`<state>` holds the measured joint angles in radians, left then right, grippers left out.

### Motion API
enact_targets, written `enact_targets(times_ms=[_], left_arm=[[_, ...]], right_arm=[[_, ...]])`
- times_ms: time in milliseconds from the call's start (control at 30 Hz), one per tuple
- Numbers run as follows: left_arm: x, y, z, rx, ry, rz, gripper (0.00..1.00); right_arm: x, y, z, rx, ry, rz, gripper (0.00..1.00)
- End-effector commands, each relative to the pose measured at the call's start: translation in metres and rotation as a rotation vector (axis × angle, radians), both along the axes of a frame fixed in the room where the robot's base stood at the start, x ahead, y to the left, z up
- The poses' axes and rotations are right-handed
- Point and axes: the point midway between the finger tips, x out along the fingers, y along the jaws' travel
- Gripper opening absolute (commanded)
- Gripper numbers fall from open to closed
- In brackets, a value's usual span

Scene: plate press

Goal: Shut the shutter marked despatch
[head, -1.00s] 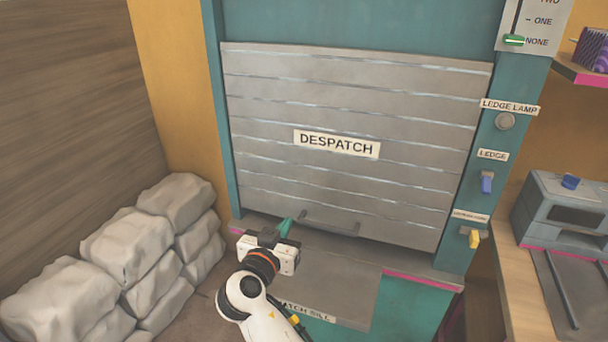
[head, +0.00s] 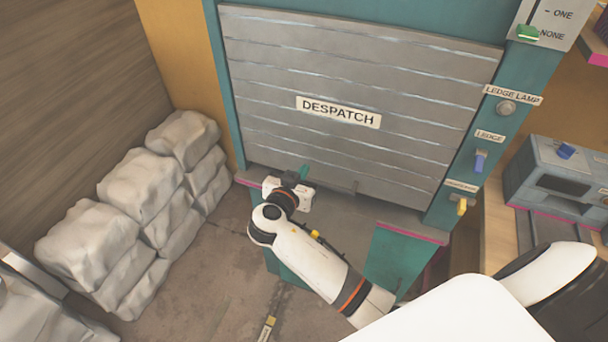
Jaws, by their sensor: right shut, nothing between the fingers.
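The grey slatted shutter (head: 400,107) bears a white label reading DESPATCH (head: 338,112) and fills the teal frame. Its lower edge is at or very close to the grey sill (head: 400,218); I cannot tell whether a thin gap is left. The shutter's bar handle (head: 340,187) is near the lower edge, its left part hidden by my gripper. My right gripper (head: 304,172) is shut and empty, in front of the shutter's lower part beside the handle. I cannot tell whether it touches. My left gripper is not in view.
Grey sacks (head: 140,185) are stacked on the floor at the left. On the right post are a lamp knob (head: 506,108), a blue switch (head: 480,161) and a yellow switch (head: 462,206). A grey-blue machine (head: 550,180) stands on the right bench.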

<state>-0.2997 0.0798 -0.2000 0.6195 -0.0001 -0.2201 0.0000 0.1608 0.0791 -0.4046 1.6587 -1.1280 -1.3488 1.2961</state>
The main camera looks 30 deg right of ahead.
Motion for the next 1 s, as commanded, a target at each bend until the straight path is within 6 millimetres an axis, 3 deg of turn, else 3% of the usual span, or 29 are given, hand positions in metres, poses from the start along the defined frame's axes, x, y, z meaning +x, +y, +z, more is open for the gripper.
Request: enact_targets(times_ms=[67,200,333,767,867,1000], left_arm=[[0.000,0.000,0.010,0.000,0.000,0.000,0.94],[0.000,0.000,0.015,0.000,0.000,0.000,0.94],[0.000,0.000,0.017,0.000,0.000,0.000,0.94],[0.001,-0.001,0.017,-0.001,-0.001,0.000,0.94],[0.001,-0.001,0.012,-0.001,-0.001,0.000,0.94],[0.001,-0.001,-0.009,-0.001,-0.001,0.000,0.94]], right_arm=[[0.010,-0.013,0.000,-0.004,0.001,-0.001,0.00],[0.007,-0.009,-0.025,-0.001,0.004,0.002,0.00],[0.008,-0.009,-0.037,0.000,0.002,0.001,0.00],[0.008,-0.008,-0.043,0.001,-0.001,0.002,0.00],[0.007,-0.008,-0.047,0.002,0.000,0.001,0.00],[0.007,-0.008,-0.063,0.004,0.000,0.000,0.00]])
